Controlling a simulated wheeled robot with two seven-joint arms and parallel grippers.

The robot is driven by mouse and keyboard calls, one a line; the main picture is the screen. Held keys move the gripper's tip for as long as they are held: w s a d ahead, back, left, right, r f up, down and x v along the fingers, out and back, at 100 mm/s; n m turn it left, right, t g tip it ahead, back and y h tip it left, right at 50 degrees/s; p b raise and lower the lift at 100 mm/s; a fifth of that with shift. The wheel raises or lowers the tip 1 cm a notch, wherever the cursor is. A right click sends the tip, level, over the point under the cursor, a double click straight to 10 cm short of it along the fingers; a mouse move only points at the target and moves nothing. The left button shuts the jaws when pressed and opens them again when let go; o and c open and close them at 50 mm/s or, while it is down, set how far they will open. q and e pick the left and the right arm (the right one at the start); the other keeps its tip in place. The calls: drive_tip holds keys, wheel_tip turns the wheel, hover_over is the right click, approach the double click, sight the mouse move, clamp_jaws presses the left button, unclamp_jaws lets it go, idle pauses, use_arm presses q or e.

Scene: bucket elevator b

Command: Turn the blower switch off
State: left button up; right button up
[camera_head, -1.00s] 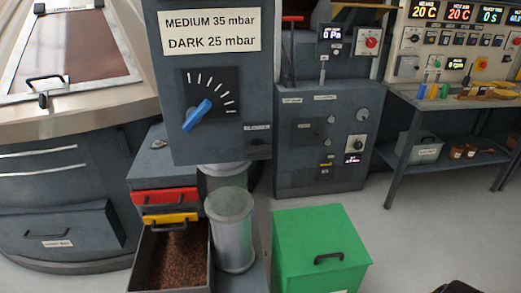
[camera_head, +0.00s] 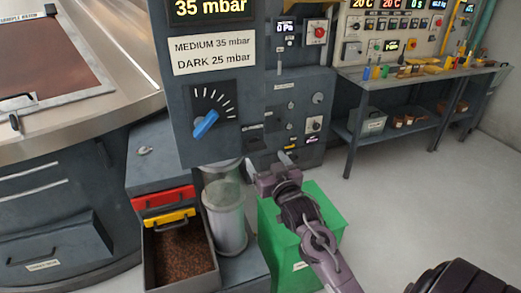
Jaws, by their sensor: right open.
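A dark grey control panel stands in the middle with a blue-handled dial (camera_head: 206,124); the handle points to the lower left. Right of the dial is a small dark switch-like fitting (camera_head: 254,143) under a label too small to read. I cannot tell whether this is the blower switch or which way it is set. My right gripper (camera_head: 267,165) is open and empty. In the picture it is just below and right of that fitting, and I see no contact. My left gripper is not in view.
Below the panel are a clear cylinder (camera_head: 225,215) and an open drawer (camera_head: 180,255) of brown beans. A green bin (camera_head: 272,228) stands behind my right arm. A bench (camera_head: 425,80) with instruments is at the back right. The right floor is clear.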

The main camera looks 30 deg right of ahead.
sight(258, 149)
drive_tip(key=p+x, duration=0.1)
drive_tip(key=x, duration=0.3)
drive_tip(key=shift+w+a+r, duration=0.1)
drive_tip(key=shift+w, duration=0.55)
drive_tip(key=c, duration=1)
